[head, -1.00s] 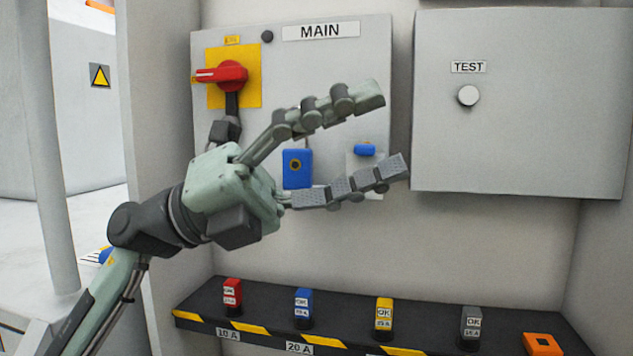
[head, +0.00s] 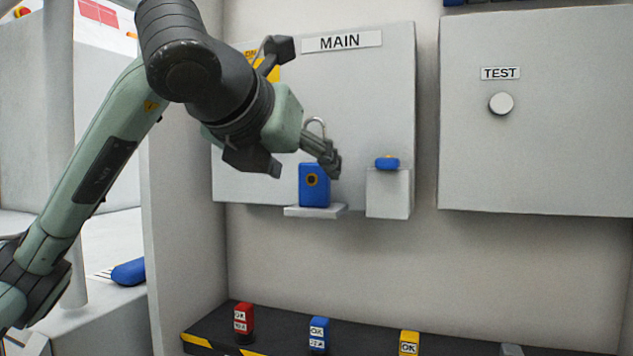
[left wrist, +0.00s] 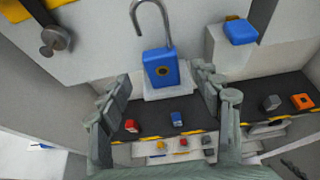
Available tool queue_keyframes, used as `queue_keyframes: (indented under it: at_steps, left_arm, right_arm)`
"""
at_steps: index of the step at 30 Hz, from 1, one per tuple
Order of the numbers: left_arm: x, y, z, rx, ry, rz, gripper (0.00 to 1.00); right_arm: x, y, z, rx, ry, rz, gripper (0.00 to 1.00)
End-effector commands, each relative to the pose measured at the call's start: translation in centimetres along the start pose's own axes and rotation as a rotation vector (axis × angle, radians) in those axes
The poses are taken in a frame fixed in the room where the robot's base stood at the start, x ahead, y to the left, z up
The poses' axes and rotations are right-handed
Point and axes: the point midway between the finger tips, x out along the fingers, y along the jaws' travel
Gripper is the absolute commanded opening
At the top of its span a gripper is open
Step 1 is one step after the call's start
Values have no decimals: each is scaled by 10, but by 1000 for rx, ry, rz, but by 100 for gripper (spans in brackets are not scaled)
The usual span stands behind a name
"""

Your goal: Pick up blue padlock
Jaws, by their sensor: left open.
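The blue padlock (head: 314,188) stands upright on a small white ledge (head: 312,212) below the MAIN panel, its metal shackle upward. It also shows in the left wrist view (left wrist: 161,69), where the shackle looks open, with one free end. My left gripper (head: 325,155) is open in front of the panel, near the shackle and the padlock's top. In the left wrist view its fingers (left wrist: 161,78) spread to the left and right of the padlock, with gaps visible on both sides. In the head view the hand's own wrist hides part of the fingers.
A blue piece (head: 387,163) sits on a white block (head: 388,195) right of the padlock. The TEST box (head: 540,150) is farther right. Below, a dark shelf (head: 280,335) bears red, blue and yellow labelled blocks. A switch lever (left wrist: 55,40) hangs at the upper left.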

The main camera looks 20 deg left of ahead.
Motion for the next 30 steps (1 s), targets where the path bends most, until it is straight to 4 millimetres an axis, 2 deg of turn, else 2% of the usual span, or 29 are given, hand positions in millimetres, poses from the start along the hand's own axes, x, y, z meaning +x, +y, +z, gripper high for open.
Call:
queue_keyframes:
  at_steps: [6, 9, 17, 30]
  left_arm:
    - [33, -2, -4, 1, 5, -2, 64]
    - [42, -2, -4, 1, 3, -3, 64]
    - [45, -2, -4, 3, 1, -3, 64]
    - [44, -2, -4, 3, 2, -4, 9]
  right_arm:
    - [-2, 6, 13, -4, -62, 13, 40]
    - [-2, 8, 16, -5, -76, 17, 40]
    - [-2, 8, 18, -5, -83, 18, 40]
    - [-2, 8, 18, -5, -82, 17, 40]
